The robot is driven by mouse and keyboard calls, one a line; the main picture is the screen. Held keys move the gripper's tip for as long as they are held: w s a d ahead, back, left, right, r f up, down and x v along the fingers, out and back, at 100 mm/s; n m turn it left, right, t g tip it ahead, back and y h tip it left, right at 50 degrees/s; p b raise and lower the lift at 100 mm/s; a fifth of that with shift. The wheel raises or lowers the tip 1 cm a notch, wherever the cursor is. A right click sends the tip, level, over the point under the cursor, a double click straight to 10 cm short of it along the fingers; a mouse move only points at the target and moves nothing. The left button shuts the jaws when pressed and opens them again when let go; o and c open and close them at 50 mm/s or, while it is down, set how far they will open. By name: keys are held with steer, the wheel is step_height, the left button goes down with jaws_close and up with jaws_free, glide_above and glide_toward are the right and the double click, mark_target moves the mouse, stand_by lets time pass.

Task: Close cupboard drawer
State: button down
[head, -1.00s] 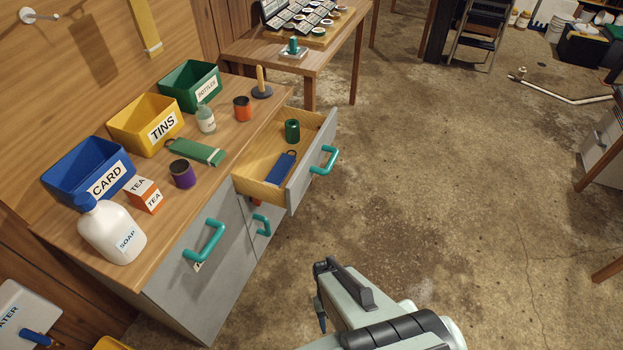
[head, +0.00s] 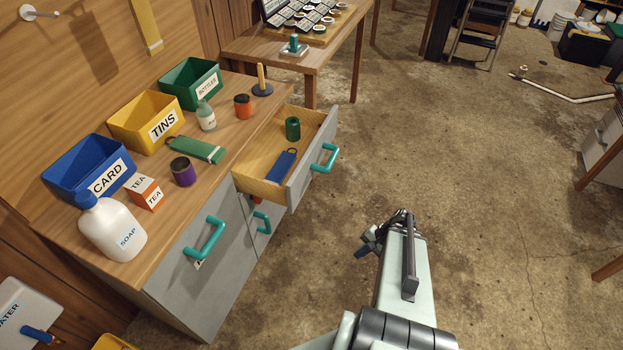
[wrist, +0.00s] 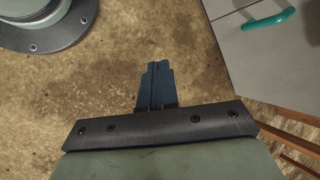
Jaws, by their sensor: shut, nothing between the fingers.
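The cupboard drawer (head: 300,180) stands pulled out at the right end of the grey cupboard (head: 205,290) in the head view. Its front bears a teal handle (head: 325,158). A green tin (head: 292,129) and a blue flat object (head: 281,166) lie inside it. My gripper (head: 366,244) is in front of the drawer, lower right of its handle, over open floor and apart from it. In the wrist view the two dark fingers (wrist: 156,84) are together with nothing between them. A teal handle (wrist: 268,20) on a grey panel shows at that view's upper right.
The cupboard top holds blue (head: 70,185), yellow (head: 120,128) and green (head: 175,95) bins, a soap bottle (head: 105,235), a tea box (head: 144,192) and small tins. A wooden table (head: 315,58) stands behind the drawer.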

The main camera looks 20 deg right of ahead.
mark_target(303, 176)
steer(key=w+d+r+m+t+y, duration=0.1)
steer(key=w+r+m+t+y, duration=0.2)
steer(key=w+r+m+t, duration=0.5)
steer(key=w+r+m+t+y, duration=0.3)
steer(key=w+r+m, duration=0.3)
steer(key=r, duration=0.4)
steer(key=shift+m, duration=0.5)
steer(key=shift+s+a+x, duration=0.1)
steer(key=shift+a+x, duration=0.05)
steer(key=shift+x, duration=3.2)
steer(key=shift+s+a+x, duration=0.1)
steer(key=shift+s+x, duration=0.05)
steer(key=shift+x, duration=3.2)
steer(key=x, duration=2.1)
steer(key=shift+w+a+r, duration=0.1)
steer(key=shift+a+r, duration=0.1)
steer(key=shift+a, duration=0.1)
steer(key=v, duration=1.4)
steer(key=shift+d+f, duration=0.1)
steer(key=shift+d, duration=0.05)
